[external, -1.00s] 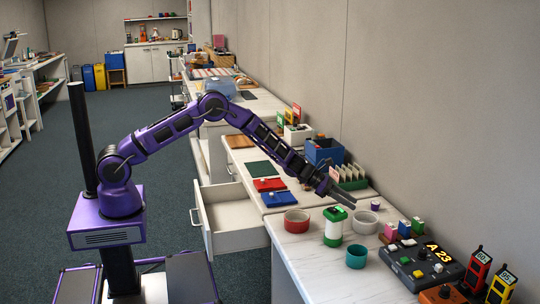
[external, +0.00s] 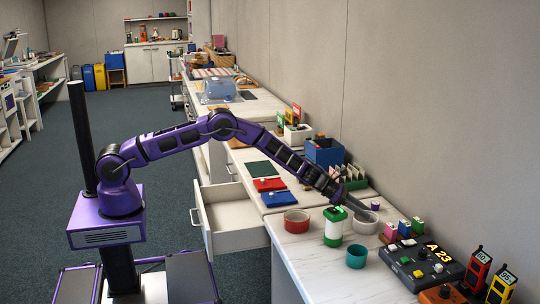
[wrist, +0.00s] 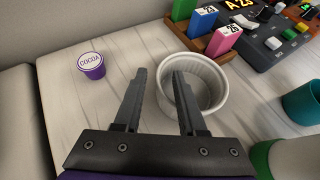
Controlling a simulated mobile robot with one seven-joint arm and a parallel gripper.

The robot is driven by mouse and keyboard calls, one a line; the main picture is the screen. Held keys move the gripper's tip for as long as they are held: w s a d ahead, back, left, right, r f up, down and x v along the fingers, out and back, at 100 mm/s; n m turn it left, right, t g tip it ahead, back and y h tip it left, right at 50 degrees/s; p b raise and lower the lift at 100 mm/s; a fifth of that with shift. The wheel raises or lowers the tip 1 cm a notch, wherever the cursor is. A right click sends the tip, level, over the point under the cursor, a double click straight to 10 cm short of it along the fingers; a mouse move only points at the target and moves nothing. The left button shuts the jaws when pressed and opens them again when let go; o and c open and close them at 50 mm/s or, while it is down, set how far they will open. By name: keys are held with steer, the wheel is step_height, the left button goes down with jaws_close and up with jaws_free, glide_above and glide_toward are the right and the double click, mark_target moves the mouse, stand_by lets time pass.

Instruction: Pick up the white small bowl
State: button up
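The white small bowl (external: 366,225) stands upright and empty on the counter near the wall. It also shows in the wrist view (wrist: 219,88), just ahead and right of centre. The fingers appear to straddle the near left part of the rim. I cannot tell whether they touch it.
A purple cocoa cup (wrist: 91,65) stands left of the bowl in the wrist view. A rack of numbered coloured blocks (wrist: 207,24) is close behind the bowl. A teal bowl (external: 356,256), a red bowl (external: 296,221) and a green-and-white canister (external: 333,228) stand nearby.

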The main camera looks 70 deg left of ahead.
jaws_close()
steer(key=shift+f, duration=0.1)
stand_by(1.1)
